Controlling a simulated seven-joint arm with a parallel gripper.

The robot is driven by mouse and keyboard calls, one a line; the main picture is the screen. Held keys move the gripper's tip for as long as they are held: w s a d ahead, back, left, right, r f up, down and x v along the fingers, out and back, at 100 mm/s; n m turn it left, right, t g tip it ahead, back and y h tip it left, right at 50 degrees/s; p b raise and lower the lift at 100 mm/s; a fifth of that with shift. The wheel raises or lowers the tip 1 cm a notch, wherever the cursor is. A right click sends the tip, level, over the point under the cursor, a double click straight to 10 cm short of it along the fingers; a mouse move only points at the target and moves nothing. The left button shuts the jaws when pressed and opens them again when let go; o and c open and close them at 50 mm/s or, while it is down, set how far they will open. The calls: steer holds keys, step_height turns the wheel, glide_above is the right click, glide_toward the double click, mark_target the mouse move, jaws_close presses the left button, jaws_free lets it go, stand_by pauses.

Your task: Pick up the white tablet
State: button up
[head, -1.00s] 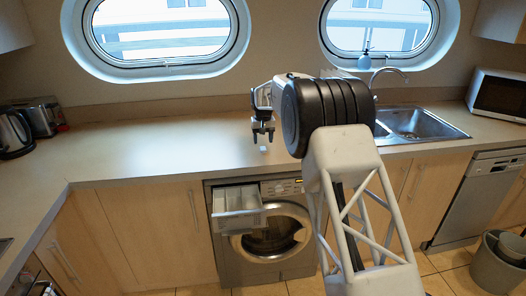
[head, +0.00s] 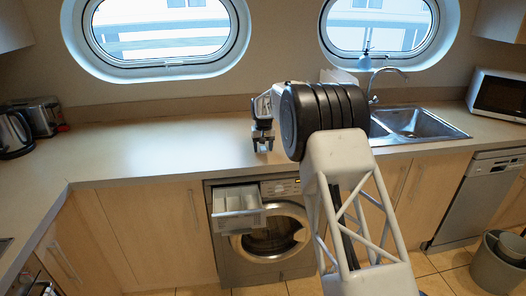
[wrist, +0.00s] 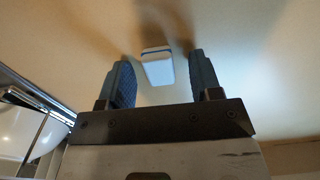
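The white tablet (wrist: 158,68) is a small white block with a blue band near its far end. In the wrist view it lies on the worktop between the two fingertips, with a gap on each side. My gripper (wrist: 159,60) is open, its two blue-grey fingers on either side of the tablet. In the head view my gripper (head: 262,146) points down, low over the worktop near its front edge, above the washing machine. There the fingers largely hide the tablet.
The worktop (head: 160,140) is clear to the left. Below its front edge is the washing machine (head: 275,235) with its detergent drawer (head: 237,205) pulled out. A sink (head: 415,122) is to the right. A kettle (head: 14,132) and toaster (head: 42,118) stand far left.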

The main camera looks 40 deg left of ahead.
steer(key=c, duration=1)
steer(key=shift+r, duration=1.6)
steer(key=shift+s+d+r, duration=0.1)
steer(key=shift+r, duration=0.1)
steer(key=shift+s+d+r, duration=0.25)
steer(key=shift+s+d, duration=1.6)
steer(key=shift+s+d+r, duration=0.2)
steer(key=shift+s+d, duration=1.65)
steer(key=shift+s, duration=0.05)
steer(key=shift+s+d+r, duration=0.25)
steer(key=shift+s+d, duration=1.6)
